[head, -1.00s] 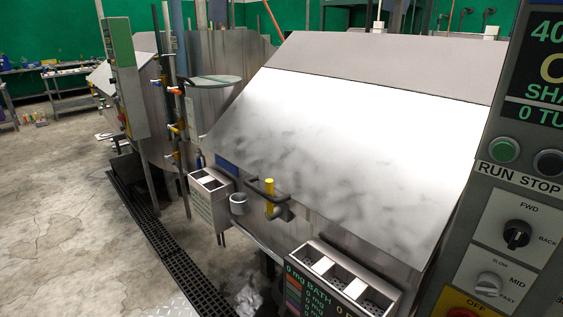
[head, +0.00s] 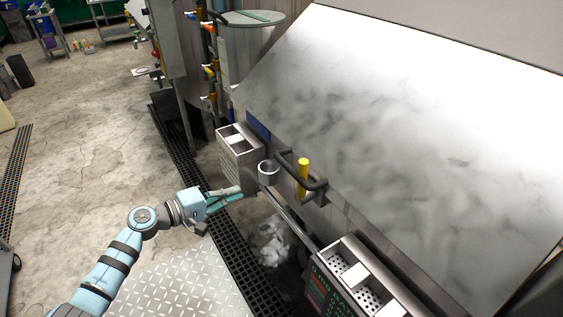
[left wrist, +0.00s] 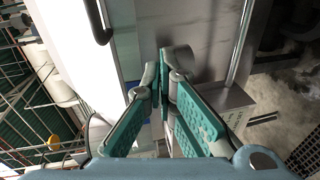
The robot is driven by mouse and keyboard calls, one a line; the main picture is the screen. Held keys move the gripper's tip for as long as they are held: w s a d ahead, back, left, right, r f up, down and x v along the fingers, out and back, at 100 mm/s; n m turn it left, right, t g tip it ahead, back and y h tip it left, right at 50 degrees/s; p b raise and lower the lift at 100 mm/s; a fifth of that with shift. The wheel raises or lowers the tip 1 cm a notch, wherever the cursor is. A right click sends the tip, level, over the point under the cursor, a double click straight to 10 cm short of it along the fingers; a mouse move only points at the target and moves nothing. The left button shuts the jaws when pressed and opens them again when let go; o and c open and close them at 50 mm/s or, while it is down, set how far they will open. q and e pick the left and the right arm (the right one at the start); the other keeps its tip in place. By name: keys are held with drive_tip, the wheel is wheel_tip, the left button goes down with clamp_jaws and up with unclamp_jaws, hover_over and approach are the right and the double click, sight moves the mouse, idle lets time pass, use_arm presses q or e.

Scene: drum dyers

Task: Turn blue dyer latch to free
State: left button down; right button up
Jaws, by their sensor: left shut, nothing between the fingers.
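The blue dyer is the large steel machine with a sloping lid (head: 400,130); a small blue plate (head: 258,127) shows on its front. A yellow upright latch handle (head: 303,176) stands beside the dark bar handle (head: 318,183) at the lid's lower edge. My left gripper (head: 238,189) is below and left of the yellow handle, apart from it, near the grey cup. In the left wrist view my left gripper's teal fingers (left wrist: 163,75) are closed together with nothing between them. The dark bar handle also shows at the top there (left wrist: 98,22). My right gripper is not in view.
A grey cup (head: 268,173) and a steel tray box (head: 238,140) are mounted on the dyer's front. Another compartment box (head: 350,272) sits lower right. A rail runs between them. A floor grate (head: 235,270) and tread plate (head: 180,280) lie below.

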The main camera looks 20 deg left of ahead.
sight(283, 164)
use_arm(q)
drive_tip(key=d+r+h, duration=0.3)
drive_tip(key=r, duration=0.7)
drive_tip(key=shift+m, duration=0.4)
drive_tip(key=w+d+p, duration=0.1)
drive_tip(key=d, duration=0.2)
drive_tip(key=w+d+p, duration=0.1)
drive_tip(key=w+d, duration=0.1)
drive_tip(key=d, duration=0.1)
drive_tip(key=w+d+p, duration=0.2)
drive_tip(key=shift+w+d+f, duration=0.25)
drive_tip(key=shift+d, duration=0.15)
drive_tip(key=shift+s+d, duration=0.25)
drive_tip(key=shift+d, duration=0.05)
drive_tip(key=shift+s+d+f, duration=0.1)
drive_tip(key=shift+s, duration=0.05)
